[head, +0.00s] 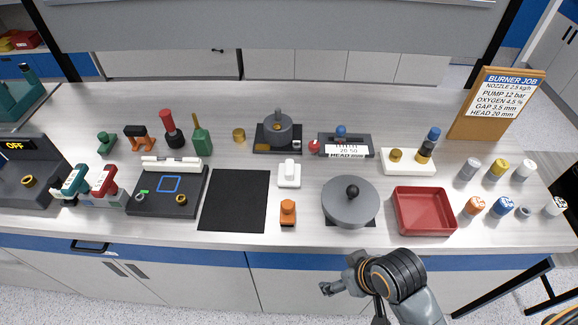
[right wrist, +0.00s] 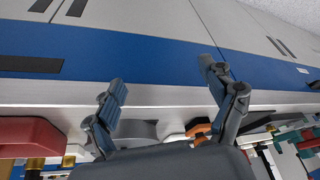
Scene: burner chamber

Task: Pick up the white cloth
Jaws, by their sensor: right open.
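No flat white cloth can be clearly made out. A small white piece with a raised top (head: 289,174) stands right of the black mat. A long white piece (head: 171,164) lies along the back of the dark panel at the left; I cannot tell whether either is cloth. My right gripper (head: 339,282) is in front of the counter's front edge, below the grey round lid, apart from both. In the right wrist view its fingers (right wrist: 162,78) are spread and empty against the blue counter front. My left gripper is not in view.
The grey lid with a black knob (head: 349,202) and red tray (head: 424,211) stand near the front edge. An orange piece (head: 288,213) is in front of the small white piece. The black mat (head: 234,201) is bare. Several capped containers stand at the right.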

